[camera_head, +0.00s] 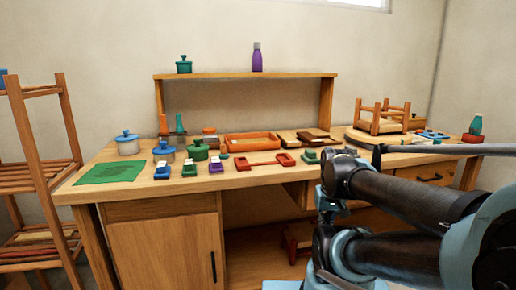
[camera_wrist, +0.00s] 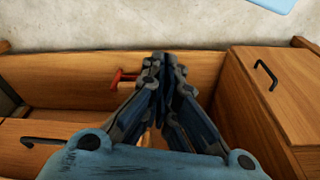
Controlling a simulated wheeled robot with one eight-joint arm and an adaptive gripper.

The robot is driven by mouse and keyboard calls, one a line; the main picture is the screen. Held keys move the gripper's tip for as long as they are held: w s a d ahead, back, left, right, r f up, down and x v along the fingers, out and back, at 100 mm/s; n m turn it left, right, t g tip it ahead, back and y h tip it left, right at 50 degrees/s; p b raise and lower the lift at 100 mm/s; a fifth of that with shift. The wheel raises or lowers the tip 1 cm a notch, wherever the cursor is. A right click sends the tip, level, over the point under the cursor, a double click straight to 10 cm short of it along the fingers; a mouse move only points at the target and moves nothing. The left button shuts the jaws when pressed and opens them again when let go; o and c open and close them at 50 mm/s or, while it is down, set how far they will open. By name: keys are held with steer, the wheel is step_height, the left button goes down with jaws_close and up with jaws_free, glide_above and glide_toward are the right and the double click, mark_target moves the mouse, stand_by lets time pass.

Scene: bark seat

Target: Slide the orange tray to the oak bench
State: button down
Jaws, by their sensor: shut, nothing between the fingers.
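The orange tray (camera_head: 252,150) is a shallow rectangular box on the wooden bench top, below the raised shelf, in the head view. I take the large wooden workbench (camera_head: 150,207) to be the oak bench; the tray sits on its top. My gripper (camera_wrist: 163,60) shows in the wrist view with its fingers together and nothing between them. It is in front of wooden furniture with black handles, and the tray is not visible there. In the head view my arm covers part of the bench's right side, and I cannot make out the fingertips.
Jars, including a blue-lidded one (camera_head: 127,144), a green mat (camera_head: 110,173) and small coloured blocks crowd the bench top. Brown boards (camera_head: 305,137) lie right of the tray. An upturned stool (camera_head: 381,118) stands further right. A wooden rack (camera_head: 42,150) is at left.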

steer(key=w+a+r, duration=0.4)
steer(key=w+r, duration=0.2)
steer(key=w, duration=0.2)
steer(key=w+a+r+n, duration=0.1)
steer(key=w+a+r, duration=0.3)
steer(key=w+r, duration=0.3)
steer(key=w+a+r+n, duration=0.1)
steer(key=w+a+r, duration=0.3)
steer(key=w+r, duration=0.3)
steer(key=shift+w+a+r+t+y, duration=0.1)
steer(key=shift+w+r+t+y, duration=0.1)
steer(key=shift+w, duration=0.3)
steer(key=shift+w+r+t+y, duration=0.1)
steer(key=shift+w+t, duration=0.1)
steer(key=shift+w, duration=0.3)
steer(key=w+a+r+n, duration=0.1)
steer(key=w+a+r, duration=0.2)
steer(key=w+a, duration=0.6)
steer(key=x, duration=1)
steer(key=shift+w+a, duration=0.2)
steer(key=shift+w, duration=0.05)
steer(key=shift+w+a+r, duration=0.1)
steer(key=shift+w+a, duration=0.05)
steer(key=shift+w, duration=0.35)
steer(key=shift+w+a+r, duration=0.1)
steer(key=shift+w+a, duration=0.05)
steer(key=shift+w, duration=0.3)
steer(key=shift+w+a, duration=0.25)
steer(key=shift+w, duration=0.55)
